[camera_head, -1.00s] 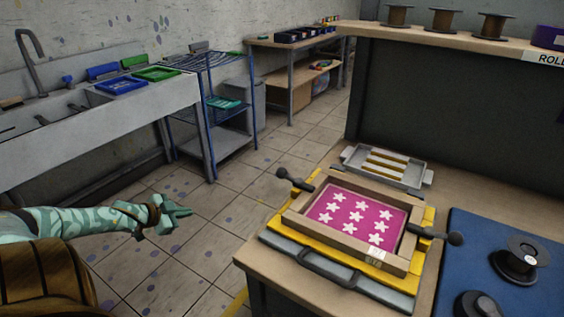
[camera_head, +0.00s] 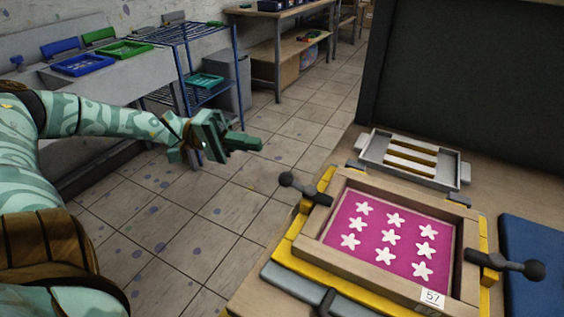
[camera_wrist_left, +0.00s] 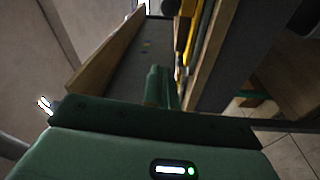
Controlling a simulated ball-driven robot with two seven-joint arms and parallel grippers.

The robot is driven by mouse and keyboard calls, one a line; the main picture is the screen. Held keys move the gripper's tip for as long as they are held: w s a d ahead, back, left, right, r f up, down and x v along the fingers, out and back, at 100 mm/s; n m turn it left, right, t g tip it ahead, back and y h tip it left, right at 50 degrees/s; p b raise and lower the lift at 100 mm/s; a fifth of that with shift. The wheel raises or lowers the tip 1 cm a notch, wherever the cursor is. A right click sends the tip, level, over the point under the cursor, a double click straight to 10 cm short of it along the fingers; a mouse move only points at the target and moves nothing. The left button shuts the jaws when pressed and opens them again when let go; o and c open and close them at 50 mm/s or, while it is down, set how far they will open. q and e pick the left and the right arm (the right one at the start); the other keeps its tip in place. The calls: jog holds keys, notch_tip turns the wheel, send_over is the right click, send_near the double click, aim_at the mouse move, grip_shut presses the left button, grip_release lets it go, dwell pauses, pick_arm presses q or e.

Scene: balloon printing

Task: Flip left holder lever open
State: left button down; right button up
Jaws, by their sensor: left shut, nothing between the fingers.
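The left holder lever (camera_head: 305,189) is a dark handle with a round knob at the left side of the yellow printing base (camera_head: 287,250). A wooden frame (camera_head: 377,283) with a pink screen (camera_head: 385,241) and white stars sits on the base. A matching right lever (camera_head: 506,264) sticks out on the right side. My left gripper (camera_head: 258,143) is shut and empty, in the air to the left of the left lever and apart from it. In the left wrist view its green fingers (camera_wrist_left: 162,88) are together. My right gripper is not in view.
A grey slatted tray (camera_head: 412,160) stands behind the frame on the wooden table. A blue mat (camera_head: 535,262) lies at the right. A blue wire rack (camera_head: 205,72) and a sink counter stand at the back left. The floor between is clear.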

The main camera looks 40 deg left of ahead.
aim_at(305, 188)
pick_arm(q)
jog(key=shift+d, duration=0.1)
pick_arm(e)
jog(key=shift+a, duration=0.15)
